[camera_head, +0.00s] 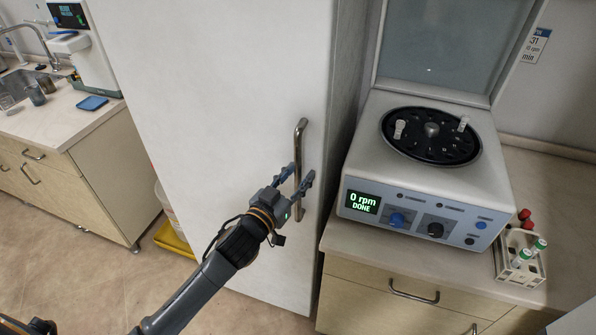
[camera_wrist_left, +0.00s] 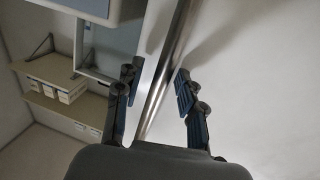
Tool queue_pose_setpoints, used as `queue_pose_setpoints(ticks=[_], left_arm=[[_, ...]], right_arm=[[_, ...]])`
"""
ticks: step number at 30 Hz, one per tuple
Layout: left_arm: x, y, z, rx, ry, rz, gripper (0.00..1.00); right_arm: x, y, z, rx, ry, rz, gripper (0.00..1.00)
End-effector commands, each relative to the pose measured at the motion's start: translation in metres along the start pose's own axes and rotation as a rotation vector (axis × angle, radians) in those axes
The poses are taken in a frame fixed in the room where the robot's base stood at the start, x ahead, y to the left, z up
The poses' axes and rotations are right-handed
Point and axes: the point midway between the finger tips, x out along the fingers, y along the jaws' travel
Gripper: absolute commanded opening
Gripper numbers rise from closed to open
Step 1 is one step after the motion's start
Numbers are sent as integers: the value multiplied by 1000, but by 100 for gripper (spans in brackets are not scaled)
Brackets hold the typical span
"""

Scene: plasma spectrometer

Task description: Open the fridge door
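The white fridge door (camera_head: 220,110) stands in the middle of the head view and looks closed. Its vertical metal handle (camera_head: 301,150) is near the door's right edge. My left gripper (camera_head: 300,176) is at the lower half of the handle, with its fingers on either side of it. In the left wrist view the handle (camera_wrist_left: 165,70) runs between the two open fingers (camera_wrist_left: 155,95), with a gap visible on the right side. Whether the left finger touches the bar I cannot tell. My right gripper is not in view.
A centrifuge (camera_head: 425,160) with its lid up stands on the counter right of the fridge, beside a tube rack (camera_head: 520,258). A left counter (camera_head: 60,120) holds a sink and a machine. A bin (camera_head: 170,220) stands left of the fridge. Floor in front is clear.

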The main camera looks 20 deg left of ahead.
Motion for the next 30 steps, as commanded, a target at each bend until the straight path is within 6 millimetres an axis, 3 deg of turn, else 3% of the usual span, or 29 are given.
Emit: queue_pose_setpoints(ticks=[10,16,30], left_arm=[[5,0,0,0,0,0,39],[4,0,0,0,-1,0,0],[-2,-1,1,0,-4,10,0]], right_arm=[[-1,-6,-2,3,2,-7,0],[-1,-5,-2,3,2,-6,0],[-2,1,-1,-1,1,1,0]])
